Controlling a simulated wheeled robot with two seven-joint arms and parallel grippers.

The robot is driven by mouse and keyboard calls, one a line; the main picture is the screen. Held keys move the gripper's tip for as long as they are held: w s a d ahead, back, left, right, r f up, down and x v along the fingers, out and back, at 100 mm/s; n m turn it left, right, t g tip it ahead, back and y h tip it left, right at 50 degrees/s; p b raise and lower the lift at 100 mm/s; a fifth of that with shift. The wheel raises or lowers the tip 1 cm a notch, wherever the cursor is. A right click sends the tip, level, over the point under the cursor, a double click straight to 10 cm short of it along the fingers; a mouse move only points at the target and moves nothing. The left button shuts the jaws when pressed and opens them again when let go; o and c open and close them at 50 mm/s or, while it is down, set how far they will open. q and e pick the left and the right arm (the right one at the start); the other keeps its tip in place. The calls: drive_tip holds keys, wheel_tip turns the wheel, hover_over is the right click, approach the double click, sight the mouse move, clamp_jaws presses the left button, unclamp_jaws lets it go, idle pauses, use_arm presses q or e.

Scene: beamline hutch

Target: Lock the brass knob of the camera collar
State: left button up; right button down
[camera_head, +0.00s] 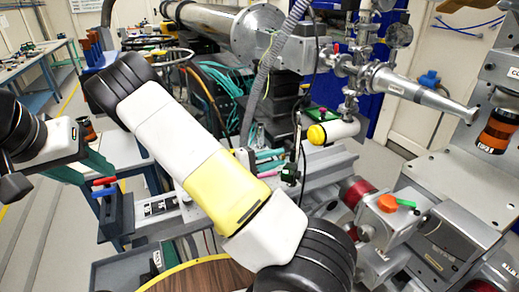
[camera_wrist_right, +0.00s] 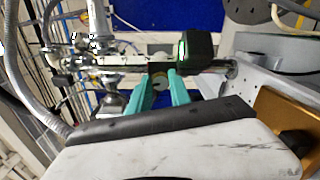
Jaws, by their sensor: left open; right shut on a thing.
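The brass knob (camera_wrist_right: 158,83) shows small and partly covered in the right wrist view, between the teal fingertips of my right gripper (camera_wrist_right: 161,80). The right gripper is shut on it. A dark collar (camera_wrist_right: 160,68) sits just beyond on a slim rod (camera_wrist_right: 214,67). A black camera box (camera_wrist_right: 195,48) with a green light is beside the collar. In the head view, the right gripper's teal fingers (camera_head: 271,160) reach toward the small black camera box (camera_head: 290,173); the knob itself cannot be made out there. My left gripper (camera_head: 90,168) is open and empty at the left, far from the collar.
A steel pipe with a flared end (camera_head: 420,92) and a yellow-capped cylinder (camera_head: 330,132) are above and right of the collar. A grey hose (camera_head: 270,75) hangs nearby. A round wooden top (camera_head: 205,275) is at the bottom.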

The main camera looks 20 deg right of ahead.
drive_tip(key=shift+m, duration=0.7)
drive_tip(key=c, duration=1.2)
unclamp_jaws()
drive_tip(key=shift+f, duration=0.1)
